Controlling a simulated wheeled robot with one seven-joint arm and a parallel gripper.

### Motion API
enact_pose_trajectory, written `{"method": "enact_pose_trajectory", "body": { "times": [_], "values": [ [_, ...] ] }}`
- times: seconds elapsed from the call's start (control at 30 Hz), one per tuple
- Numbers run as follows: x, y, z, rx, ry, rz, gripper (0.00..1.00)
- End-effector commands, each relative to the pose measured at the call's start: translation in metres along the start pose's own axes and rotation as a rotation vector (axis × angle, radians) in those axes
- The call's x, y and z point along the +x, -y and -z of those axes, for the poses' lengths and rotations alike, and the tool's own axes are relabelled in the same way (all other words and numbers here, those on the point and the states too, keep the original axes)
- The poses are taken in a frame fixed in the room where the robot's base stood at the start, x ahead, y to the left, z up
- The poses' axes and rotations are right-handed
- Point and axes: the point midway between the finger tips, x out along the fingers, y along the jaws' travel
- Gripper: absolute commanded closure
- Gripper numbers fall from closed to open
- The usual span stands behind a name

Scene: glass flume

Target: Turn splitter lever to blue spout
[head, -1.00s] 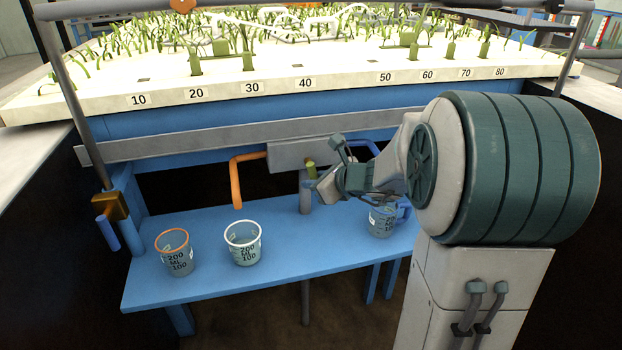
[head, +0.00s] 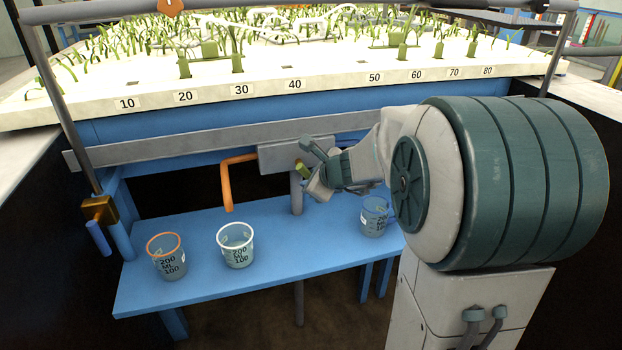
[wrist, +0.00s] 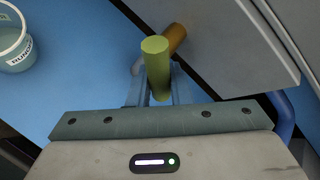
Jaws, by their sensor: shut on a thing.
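The splitter is a grey box (head: 280,157) under the flume's front edge. Its lever is a short yellow-green handle (head: 303,170), seen close in the wrist view (wrist: 156,66), with an orange-brown stub (wrist: 174,38) behind it. My gripper (head: 312,179) is at the box's lower front, its fingers (wrist: 152,86) shut on the lever. The orange spout (head: 227,185) bends down from the box's left side. The blue spout is hidden behind my arm in the head view; a blue tube (wrist: 284,115) shows at right in the wrist view.
A blue shelf (head: 200,285) below holds an orange-rimmed cup (head: 168,258), a white-rimmed cup (head: 235,247) and a blue-rimmed cup (head: 374,217). The flume bed (head: 330,72) with plants is above. A dark gap lies under the flume.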

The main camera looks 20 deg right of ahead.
Motion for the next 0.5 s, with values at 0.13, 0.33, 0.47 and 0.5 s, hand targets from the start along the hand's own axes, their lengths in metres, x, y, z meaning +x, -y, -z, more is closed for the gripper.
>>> {"method": "enact_pose_trajectory", "body": {
  "times": [0.13, 0.33, 0.47, 0.5],
  "values": [
    [0.0, 0.0, 0.0013, -0.001, -0.003, 0.0, 1.0],
    [0.0, 0.0001, 0.001, 0.0, -0.002, 0.0, 0.6],
    [-0.0001, 0.0006, 0.0004, 0.0, -0.001, 0.001, 0.6],
    [-0.0001, 0.0006, 0.0003, 0.001, 0.001, 0.001, 0.6]
  ]
}}
